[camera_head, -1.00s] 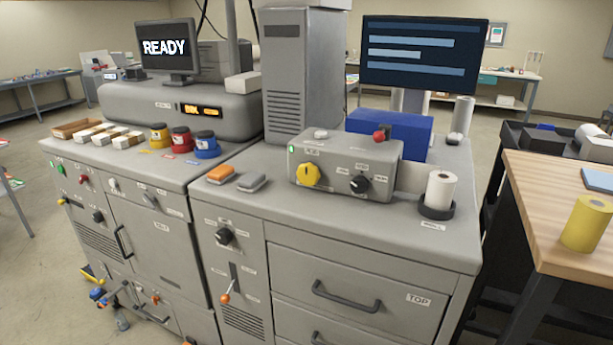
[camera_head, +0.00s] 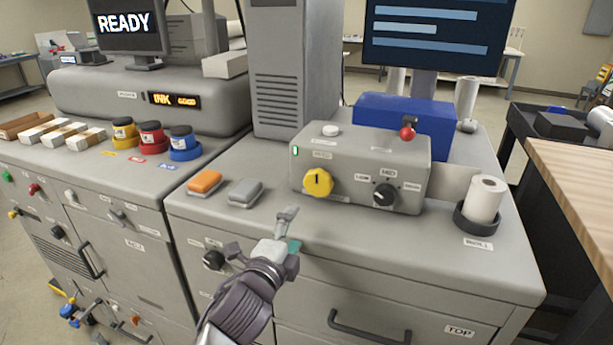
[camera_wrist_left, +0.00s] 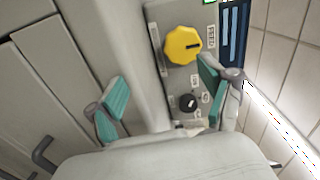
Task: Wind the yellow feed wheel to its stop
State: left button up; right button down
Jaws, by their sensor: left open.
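The yellow feed wheel (camera_head: 318,183) is a lobed knob with a dark mark, on the front left of a grey control box (camera_head: 350,148) on the machine top. It also shows in the left wrist view (camera_wrist_left: 183,46), unobstructed, beyond the fingers. My left gripper (camera_head: 264,233) is open and empty, in front of and lower left of the wheel, apart from it. Its teal-padded fingers are spread wide in the left wrist view (camera_wrist_left: 160,97). My right gripper is out of view.
A black selector knob (camera_head: 384,194) sits right of the wheel, with a red-topped control (camera_head: 407,134) behind. An orange block (camera_head: 204,182) and a grey block (camera_head: 245,192) lie to the left. A white roll (camera_head: 484,199) stands at right. The counter before the box is mostly clear.

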aim_at(317, 186)
pick_arm(q)
jog(key=shift+m+t+h, duration=0.3)
jog(key=shift+m, duration=0.2)
jog(key=w+d+r, duration=0.1)
jog(key=w, duration=0.2)
jog(key=w+d+r+p, duration=0.1)
jog(key=w+d, duration=0.1)
jog(key=w, duration=0.2)
jog(key=w+d+r+p, duration=0.1)
jog(key=w, duration=0.3)
jog(key=shift+w+d+r, duration=0.1)
jog(key=shift+d, duration=0.25)
jog(key=shift+w+d, duration=0.15)
jog(key=shift+w, duration=0.45)
jog(key=shift+c, duration=0.2)
jog(key=c, duration=0.8)
jog(key=shift+p, duration=0.3)
jog(key=shift+c, duration=0.2)
